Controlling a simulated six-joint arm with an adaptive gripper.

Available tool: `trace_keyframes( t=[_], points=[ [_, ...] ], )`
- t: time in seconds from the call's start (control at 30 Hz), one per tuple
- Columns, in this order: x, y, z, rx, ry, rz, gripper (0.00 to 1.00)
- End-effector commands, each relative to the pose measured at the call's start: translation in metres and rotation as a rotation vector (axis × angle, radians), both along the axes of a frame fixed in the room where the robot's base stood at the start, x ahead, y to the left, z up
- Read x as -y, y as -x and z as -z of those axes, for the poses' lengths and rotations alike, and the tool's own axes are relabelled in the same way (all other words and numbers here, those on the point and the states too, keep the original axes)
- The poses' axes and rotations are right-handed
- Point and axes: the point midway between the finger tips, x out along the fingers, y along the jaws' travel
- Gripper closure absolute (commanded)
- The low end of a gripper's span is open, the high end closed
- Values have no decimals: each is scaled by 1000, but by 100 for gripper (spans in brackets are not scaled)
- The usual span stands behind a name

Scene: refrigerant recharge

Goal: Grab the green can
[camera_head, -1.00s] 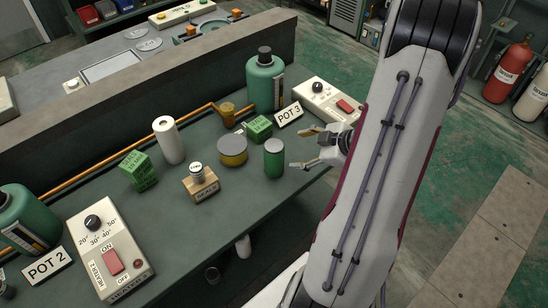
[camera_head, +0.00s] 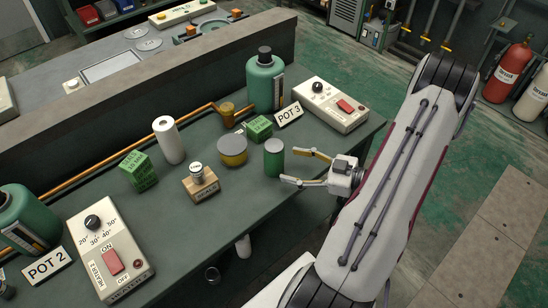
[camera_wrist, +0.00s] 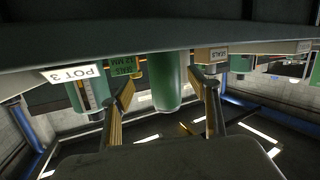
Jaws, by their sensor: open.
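The green can (camera_head: 274,158) stands upright on the bench near its front edge, with a grey top. In the wrist view the green can (camera_wrist: 168,84) appears upside down, ahead of and between my fingers. My gripper (camera_head: 303,167) is open and empty, just right of the can in the head view. Its two fingers point at the can, one toward the far side and one toward the near side. The fingertips look close to the can; I cannot tell if they touch it. My gripper (camera_wrist: 162,92) also shows open in the wrist view.
A yellow-and-grey tin (camera_head: 232,150) and a green box (camera_head: 258,128) stand close left of and behind the can. The POT 3 sign (camera_head: 289,114), heater control box (camera_head: 331,107) and green bottle (camera_head: 265,82) stand behind.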

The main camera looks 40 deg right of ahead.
Motion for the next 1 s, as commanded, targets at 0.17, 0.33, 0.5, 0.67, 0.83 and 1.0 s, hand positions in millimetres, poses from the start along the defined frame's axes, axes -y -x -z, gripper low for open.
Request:
trace_keyframes(
  t=[0.17,0.33,0.5,0.67,0.83,1.0],
  points=[
    [-3,10,1,79,-111,9,39],
    [-5,15,0,125,-168,11,39],
    [-5,16,-1,136,-181,13,39],
    [-5,16,-1,136,-180,13,39],
    [-6,15,-1,136,-180,12,39],
    [-10,6,-1,135,-181,12,39]
  ],
)
